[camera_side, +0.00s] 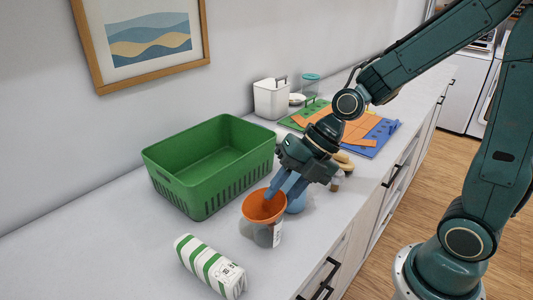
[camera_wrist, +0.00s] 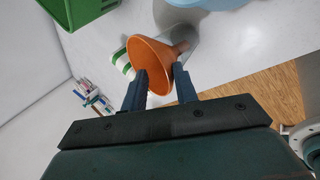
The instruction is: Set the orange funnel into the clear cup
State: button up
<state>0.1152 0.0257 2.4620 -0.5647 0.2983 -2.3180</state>
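The orange funnel (camera_side: 262,205) sits mouth up in the top of the clear cup (camera_side: 262,234), its wide rim above the cup's rim. The cup stands on the counter and has a white label on its right side. My gripper (camera_side: 281,191) reaches down over the right side of the funnel. In the wrist view, the fingers (camera_wrist: 161,72) stand apart, one over the inside of the funnel (camera_wrist: 158,58) and one just outside its rim. Contact with the funnel wall cannot be made out. The spout is mostly hidden in the side view.
A green basket (camera_side: 180,180) stands behind the cup. A green-and-white striped carton (camera_side: 209,265) lies in front. A blue rounded object (camera_side: 297,204) is close behind the gripper. A white canister (camera_side: 270,100) and colored boards (camera_side: 365,135) are further back. The counter's left side is clear.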

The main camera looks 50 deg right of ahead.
jog(key=v, duration=1.1)
jog(key=shift+s, duration=0.1)
jog(key=s+d+m+t+h, duration=0.1)
jog(key=s+d+m+h, duration=0.1)
jog(key=m, duration=1.2)
jog(key=s+d+r+m+h, duration=0.1)
jog(key=s+m, duration=0.6)
jog(key=m, duration=0.7)
jog(key=d+h, duration=0.1)
jog(key=h, duration=0.1)
jog(key=shift+s+d+r+t+h, duration=0.3)
jog(key=shift+s+d+t+h, duration=0.05)
jog(key=shift+d+t+h, duration=0.05)
